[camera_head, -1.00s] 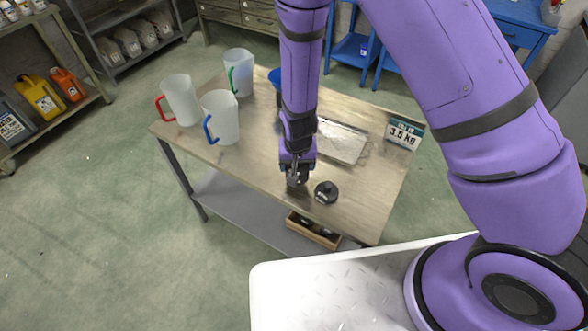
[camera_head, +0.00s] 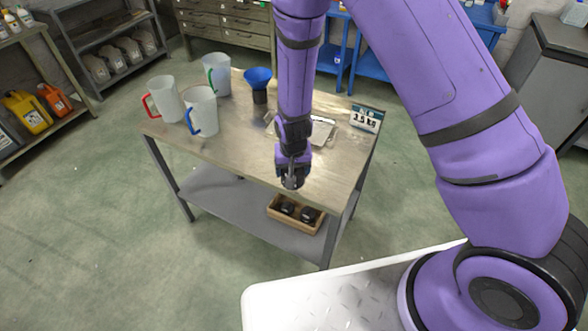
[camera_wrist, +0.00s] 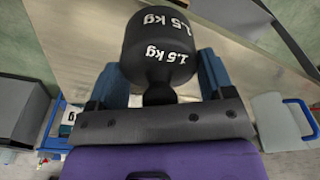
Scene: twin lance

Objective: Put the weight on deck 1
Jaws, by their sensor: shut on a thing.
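A black weight (camera_wrist: 160,48) marked 1.5 kg fills the upper middle of the wrist view. My gripper (camera_wrist: 160,90) is shut on it, with a blue-grey finger on each side of its narrow neck. In the head view my gripper (camera_head: 292,182) hangs at the near edge of the metal-topped table (camera_head: 225,142); the weight is hard to make out there. A flat silvery plate (camera_head: 325,132) lies on the table behind my arm, partly hidden. A sign (camera_head: 366,118) reading 3.5 kg stands at its right. I see no label that says deck 1.
Jugs with red (camera_head: 165,98), blue (camera_head: 201,110) and green (camera_head: 216,74) handles stand at the table's left. A blue funnel (camera_head: 257,77) stands on a dark base left of my arm. A wooden box (camera_head: 282,216) with dark weights is on the lower shelf.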

